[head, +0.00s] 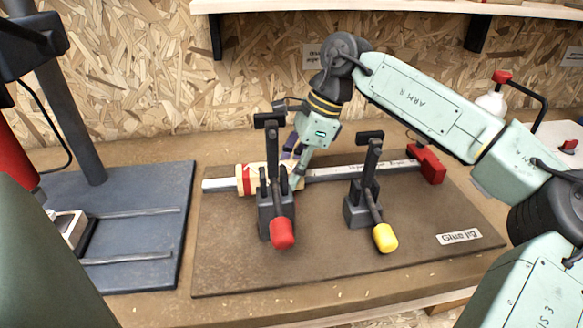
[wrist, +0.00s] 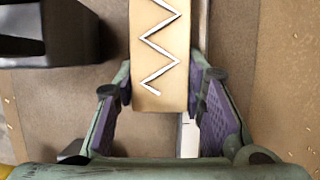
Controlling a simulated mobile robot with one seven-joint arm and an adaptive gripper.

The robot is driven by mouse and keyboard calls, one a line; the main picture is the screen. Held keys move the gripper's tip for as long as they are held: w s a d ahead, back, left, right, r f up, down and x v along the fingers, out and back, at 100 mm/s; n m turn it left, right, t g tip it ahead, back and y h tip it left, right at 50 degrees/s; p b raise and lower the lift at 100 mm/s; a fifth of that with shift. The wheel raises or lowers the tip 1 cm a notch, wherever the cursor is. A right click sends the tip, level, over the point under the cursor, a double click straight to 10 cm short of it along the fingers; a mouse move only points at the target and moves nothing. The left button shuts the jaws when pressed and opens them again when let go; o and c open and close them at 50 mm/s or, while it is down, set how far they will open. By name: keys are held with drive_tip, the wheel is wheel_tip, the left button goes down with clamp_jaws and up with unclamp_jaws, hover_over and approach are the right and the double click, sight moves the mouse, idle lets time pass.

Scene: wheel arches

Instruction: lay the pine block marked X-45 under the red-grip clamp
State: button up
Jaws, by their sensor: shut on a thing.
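A pine block (wrist: 160,50) with a white zigzag lies between the purple pads of my gripper (wrist: 164,100) in the wrist view; I cannot read X-45 on it. In the head view the pale block (head: 256,178), with a red band, shows partly behind the red-grip clamp (head: 282,232). My gripper (head: 295,165) reaches down just behind that clamp and is shut on the block. The clamp's black arm stands upright and its red grip points toward the front. I cannot tell whether the block touches the board or the bar.
A steel bar (head: 352,170) with a red end (head: 429,164) runs along the brown board (head: 330,265). A yellow-grip clamp (head: 385,238) stands right of the red one. A blue-grey base (head: 140,215) with a post is at left. The board's front is clear.

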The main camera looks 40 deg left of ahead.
drive_tip(key=shift+f+b, duration=0.4)
drive_tip(key=shift+f, duration=0.2)
drive_tip(key=o, duration=1.2)
drive_tip(key=shift+r, duration=0.25)
drive_tip(key=v, duration=1.2)
drive_tip(key=shift+r, duration=0.35)
